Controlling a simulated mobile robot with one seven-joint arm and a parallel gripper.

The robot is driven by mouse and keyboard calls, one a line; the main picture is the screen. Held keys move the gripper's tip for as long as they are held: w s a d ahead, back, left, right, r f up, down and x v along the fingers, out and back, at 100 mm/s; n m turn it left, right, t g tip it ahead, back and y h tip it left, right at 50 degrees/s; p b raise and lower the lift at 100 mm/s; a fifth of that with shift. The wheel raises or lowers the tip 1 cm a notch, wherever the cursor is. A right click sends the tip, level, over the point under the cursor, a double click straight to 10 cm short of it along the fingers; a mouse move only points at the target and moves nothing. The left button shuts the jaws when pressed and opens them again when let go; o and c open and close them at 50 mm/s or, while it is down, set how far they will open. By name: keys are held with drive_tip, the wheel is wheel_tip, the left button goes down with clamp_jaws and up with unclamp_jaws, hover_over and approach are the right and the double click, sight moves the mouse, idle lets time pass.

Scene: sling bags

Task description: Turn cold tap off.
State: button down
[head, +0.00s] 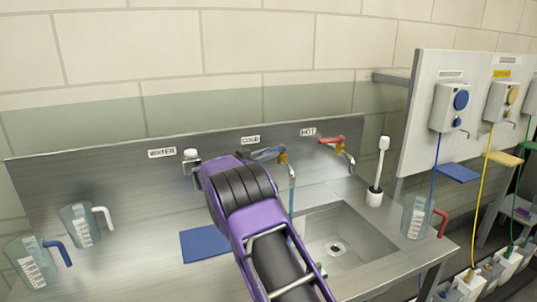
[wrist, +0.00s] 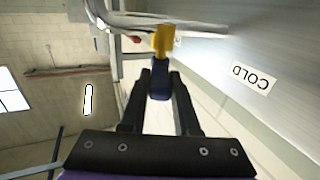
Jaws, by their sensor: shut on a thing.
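The cold tap (head: 282,157) is on the metal back panel under the COLD label (head: 251,139). Its blue lever (head: 268,153) points left, toward my gripper. In the wrist view the blue lever (wrist: 159,86) is between the two dark fingertips of my gripper (wrist: 160,78), which is shut on it. The yellow tap body (wrist: 163,40) is just beyond. A thin blue stream (head: 291,200) shows below the cold spout. My purple arm hides most of the gripper in the head view.
The hot tap (head: 333,143) with a red lever is to the right. The sink basin (head: 350,235) is below. Jugs (head: 80,224) stand at left, another jug (head: 416,216) at right. A brush (head: 378,172) stands behind the sink. A blue mat (head: 203,244) lies on the counter.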

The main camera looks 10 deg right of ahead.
drive_tip(key=shift+r, duration=0.1)
idle(0.3)
drive_tip(key=c, duration=0.6)
unclamp_jaws()
drive_tip(key=shift+c, duration=0.2)
drive_tip(key=v, duration=1.7)
drive_tip(key=shift+a+b, duration=0.25)
drive_tip(key=shift+b, duration=0.15)
